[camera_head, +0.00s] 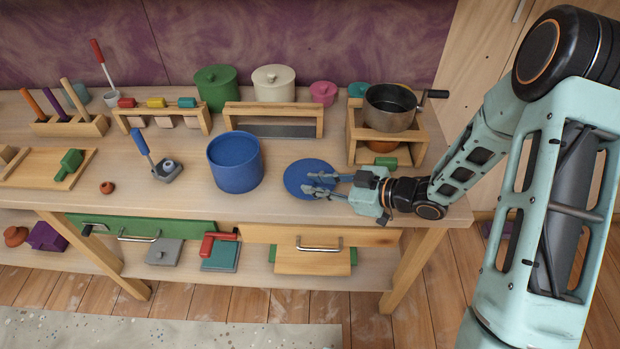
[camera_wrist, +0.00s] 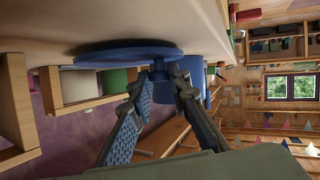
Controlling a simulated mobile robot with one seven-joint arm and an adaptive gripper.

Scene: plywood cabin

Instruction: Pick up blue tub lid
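The round blue tub lid (camera_head: 297,180) lies on the workbench, right of the blue tub (camera_head: 235,170). In the wrist view the lid (camera_wrist: 125,52) is seen edge-on with a small knob (camera_wrist: 158,73) at its middle. My gripper (camera_head: 318,185) reaches in from the right, low over the lid. In the wrist view its two fingertips (camera_wrist: 160,82) stand on either side of the knob, apart from each other. The fingers look open; I cannot see firm contact with the knob. The tub (camera_wrist: 193,72) shows behind the right finger.
A wooden stand (camera_head: 415,145) with a metal pot (camera_head: 390,107) is close behind my gripper. A low wooden rack (camera_head: 272,120) stands behind the lid. Green (camera_head: 216,90) and cream (camera_head: 274,84) lidded pots line the back. Bench space in front of the lid is clear.

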